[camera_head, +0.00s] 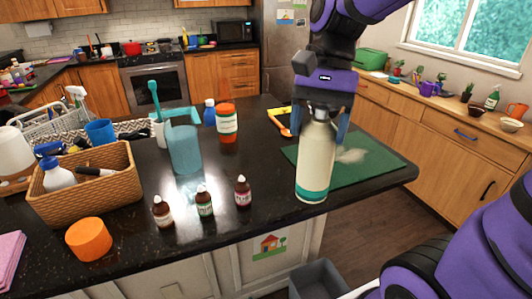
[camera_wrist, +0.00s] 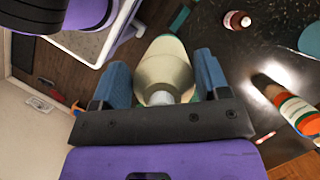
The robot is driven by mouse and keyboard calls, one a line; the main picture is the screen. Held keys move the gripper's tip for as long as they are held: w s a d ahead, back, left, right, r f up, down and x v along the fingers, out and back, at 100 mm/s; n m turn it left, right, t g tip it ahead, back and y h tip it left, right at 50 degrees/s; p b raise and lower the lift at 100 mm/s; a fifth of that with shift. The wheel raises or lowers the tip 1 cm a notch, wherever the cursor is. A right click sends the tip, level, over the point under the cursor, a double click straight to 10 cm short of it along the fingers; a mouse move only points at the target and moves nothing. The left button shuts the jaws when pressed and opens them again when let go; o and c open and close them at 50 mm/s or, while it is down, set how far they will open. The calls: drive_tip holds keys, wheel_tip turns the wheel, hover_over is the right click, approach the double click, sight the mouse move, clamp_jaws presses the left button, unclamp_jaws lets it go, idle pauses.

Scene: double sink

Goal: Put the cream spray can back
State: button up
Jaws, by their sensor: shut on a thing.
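The cream spray can (camera_head: 315,160) is a tall cream cylinder with a teal band at its bottom. It is upright at the front right of the dark island counter, in front of the green mat. I cannot tell whether its base touches the counter. My gripper (camera_head: 320,112) comes down from above and is shut on the upper part of the can. In the wrist view the blue fingers of my gripper (camera_wrist: 165,85) stand on both sides of the can's shoulder (camera_wrist: 166,68). The can hides part of the mat behind it.
The green mat (camera_head: 375,168) lies at the counter's right end. Left of the can stand several small dropper bottles (camera_head: 204,201), an orange-capped bottle (camera_head: 227,125) and a blue cup (camera_head: 184,148). A wicker basket (camera_head: 105,200) and an orange lid-like cylinder (camera_head: 88,239) are further left.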

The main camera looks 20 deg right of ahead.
drive_tip(key=w+f, duration=0.2)
drive_tip(key=w, duration=0.6)
drive_tip(key=w+a+f, duration=0.1)
drive_tip(key=w+f, duration=0.2)
drive_tip(key=w, duration=0.5)
drive_tip(key=shift+a, duration=0.2)
drive_tip(key=o, duration=1.6)
drive_tip(key=shift+f, duration=0.15)
drive_tip(key=v, duration=1.2)
drive_tip(key=s+d+f+n+t+h, duration=0.1)
drive_tip(key=s+n+t, duration=0.3)
drive_tip(key=s, duration=0.8)
drive_tip(key=s+d+f+n+t+h, duration=0.1)
drive_tip(key=s+n+t, duration=0.3)
drive_tip(key=s, duration=0.8)
drive_tip(key=shift+s+d+f+n+t+h, duration=0.2)
drive_tip(key=shift+d+f+n+t+h, duration=0.15)
drive_tip(key=shift+d+n+h, duration=0.35)
